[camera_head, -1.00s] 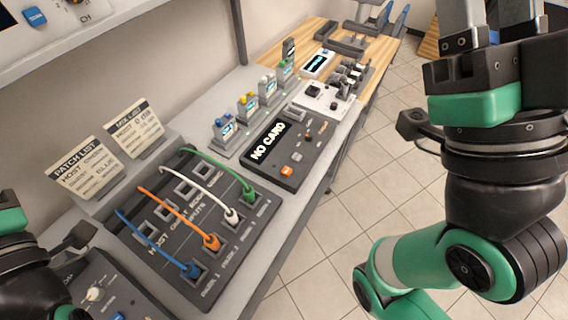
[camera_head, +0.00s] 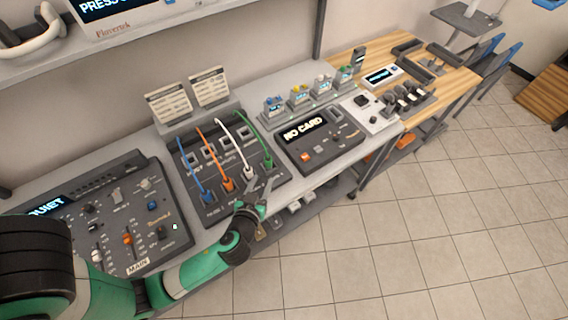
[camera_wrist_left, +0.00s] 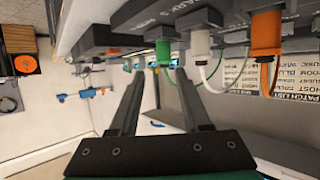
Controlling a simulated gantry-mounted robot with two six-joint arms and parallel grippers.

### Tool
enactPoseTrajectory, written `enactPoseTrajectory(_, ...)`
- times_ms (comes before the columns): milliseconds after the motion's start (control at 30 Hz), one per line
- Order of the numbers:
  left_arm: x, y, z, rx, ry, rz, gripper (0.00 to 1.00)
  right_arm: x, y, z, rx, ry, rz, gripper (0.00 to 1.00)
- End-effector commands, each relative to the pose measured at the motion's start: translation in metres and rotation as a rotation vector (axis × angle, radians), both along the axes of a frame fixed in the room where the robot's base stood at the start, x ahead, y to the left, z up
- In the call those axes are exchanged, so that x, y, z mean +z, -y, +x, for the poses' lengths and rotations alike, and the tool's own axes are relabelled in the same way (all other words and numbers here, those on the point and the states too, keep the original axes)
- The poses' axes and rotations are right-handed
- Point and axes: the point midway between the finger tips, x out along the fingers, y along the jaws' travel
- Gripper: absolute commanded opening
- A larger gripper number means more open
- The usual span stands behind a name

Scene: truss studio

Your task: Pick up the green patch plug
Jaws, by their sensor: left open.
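The green patch plug (camera_head: 268,160) stands in the rightmost socket of the lower row on the dark patch panel (camera_head: 213,212). A green cable runs from it up to the panel's upper part. My left gripper (camera_head: 262,184) is open and empty, just in front of the panel's lower right edge. In the left wrist view the green plug (camera_wrist_left: 163,51) appears beyond the gap between my open fingers (camera_wrist_left: 158,76), apart from them. My right gripper is out of view.
White (camera_head: 249,172), orange (camera_head: 227,183) and blue (camera_head: 207,196) plugs stand in a row left of the green one. A NO CARD console (camera_head: 318,153) sits close on the right, a mixer (camera_head: 110,215) on the left. Open floor lies in front.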

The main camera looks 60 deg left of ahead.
Motion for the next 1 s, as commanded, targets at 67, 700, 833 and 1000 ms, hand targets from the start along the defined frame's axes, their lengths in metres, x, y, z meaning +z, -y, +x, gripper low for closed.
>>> enactPoseTrajectory(67,0.003,-0.001,-0.006,0.002,-0.015,0.000,0.47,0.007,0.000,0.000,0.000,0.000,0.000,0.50)
enactPoseTrajectory(700,-0.022,-0.045,0.036,0.002,-0.010,-0.002,0.47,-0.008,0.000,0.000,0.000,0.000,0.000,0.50)
enactPoseTrajectory(833,-0.025,-0.053,0.041,0.004,-0.008,-0.001,0.47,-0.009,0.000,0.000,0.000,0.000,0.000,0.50)
enactPoseTrajectory(1000,-0.037,-0.075,0.059,0.005,-0.009,-0.002,0.47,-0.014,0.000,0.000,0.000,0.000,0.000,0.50)
